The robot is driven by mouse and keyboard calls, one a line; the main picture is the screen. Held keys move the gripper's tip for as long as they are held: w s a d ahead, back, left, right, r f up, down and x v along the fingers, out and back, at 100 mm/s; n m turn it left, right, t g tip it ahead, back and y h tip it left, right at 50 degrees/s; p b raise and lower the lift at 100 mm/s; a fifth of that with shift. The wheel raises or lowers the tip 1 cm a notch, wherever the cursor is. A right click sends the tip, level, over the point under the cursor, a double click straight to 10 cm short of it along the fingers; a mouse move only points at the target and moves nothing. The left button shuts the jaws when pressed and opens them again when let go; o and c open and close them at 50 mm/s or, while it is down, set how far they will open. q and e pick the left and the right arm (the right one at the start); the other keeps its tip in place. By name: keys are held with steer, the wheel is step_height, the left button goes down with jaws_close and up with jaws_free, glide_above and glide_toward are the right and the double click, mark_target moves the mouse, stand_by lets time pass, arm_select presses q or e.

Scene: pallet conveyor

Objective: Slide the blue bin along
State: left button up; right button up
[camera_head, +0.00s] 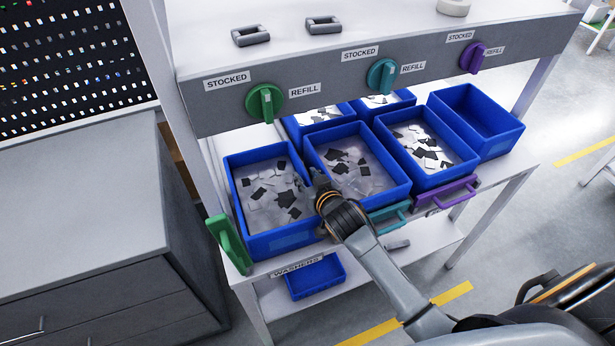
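Several blue bins stand on the white shelf. The front left bin (285,242) holds grey, white and black flat pieces. The front middle bin (385,202) and the front right bin (446,178) hold similar pieces. The far right bin (490,145) looks empty. My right gripper (316,178) is at the inner walls between the front left and front middle bins. Its fingers are small and dark and partly hidden by the wrist, so I cannot tell whether they hold a wall. My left gripper is out of view.
A small blue bin (315,293) sits on the lower shelf. Green (228,241), teal (388,219) and purple (452,194) handles line the shelf's front edge. A panel with green, teal and purple knobs hangs above the bins. A grey cabinet (80,200) stands at the left.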

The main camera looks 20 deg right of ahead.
steer(key=shift+s+r, duration=0.1)
steer(key=v, duration=1.1)
steer(key=shift+s+r, duration=0.1)
steer(key=shift+s, duration=0.3)
